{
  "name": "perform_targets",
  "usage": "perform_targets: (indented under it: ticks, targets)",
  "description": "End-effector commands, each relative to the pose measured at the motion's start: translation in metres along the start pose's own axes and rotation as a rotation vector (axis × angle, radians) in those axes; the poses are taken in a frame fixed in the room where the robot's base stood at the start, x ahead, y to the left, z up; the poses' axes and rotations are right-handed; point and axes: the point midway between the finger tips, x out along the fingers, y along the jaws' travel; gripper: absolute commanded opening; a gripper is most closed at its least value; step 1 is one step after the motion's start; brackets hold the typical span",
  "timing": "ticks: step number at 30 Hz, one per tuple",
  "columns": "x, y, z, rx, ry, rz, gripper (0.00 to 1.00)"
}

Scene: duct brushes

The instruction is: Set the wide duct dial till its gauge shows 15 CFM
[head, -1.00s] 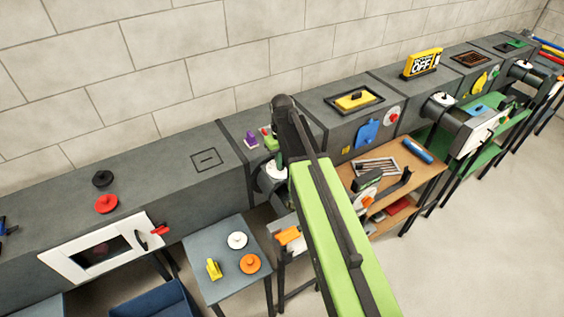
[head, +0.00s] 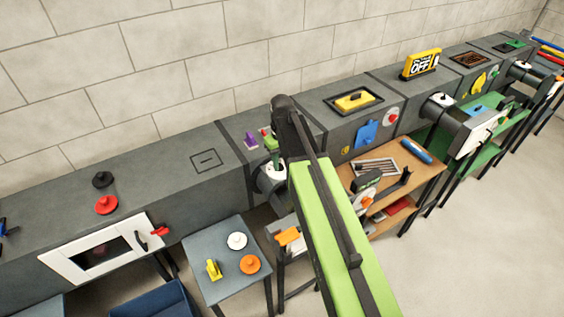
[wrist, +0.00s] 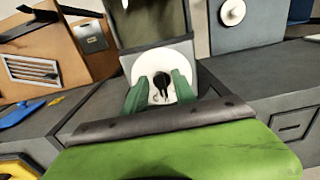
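A white round dial (wrist: 150,61) with a black knob (wrist: 162,83) at its centre sits in the middle of the wrist view, and its white face also shows in the head view (head: 277,177). I cannot tell for certain that it is the wide duct dial. My gripper (wrist: 161,79) has its green fingers apart, one on each side of the knob. Slight gaps seem to show between fingers and knob; contact is unclear. In the head view my arm partly hides this spot. No gauge reading is legible.
A grey side table (head: 212,257) holds a white disc (head: 237,240), an orange disc (head: 250,263) and a yellow piece (head: 213,269). A purple piece (head: 250,140) stands on the duct beside my arm. A wooden bench (head: 424,172) stands to the right.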

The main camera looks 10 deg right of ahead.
Motion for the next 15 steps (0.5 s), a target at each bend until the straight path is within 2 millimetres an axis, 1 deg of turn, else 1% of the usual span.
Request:
perform_targets:
  ticks: [1,5,15]
  targets:
    - [-0.009,0.0,0.0,0.0,0.0,0.0,0.33]
    - [-0.032,0.0,0.0,0.0,0.0,0.0,0.33]
    - [-0.109,0.0,0.0,0.0,0.0,0.0,0.33]
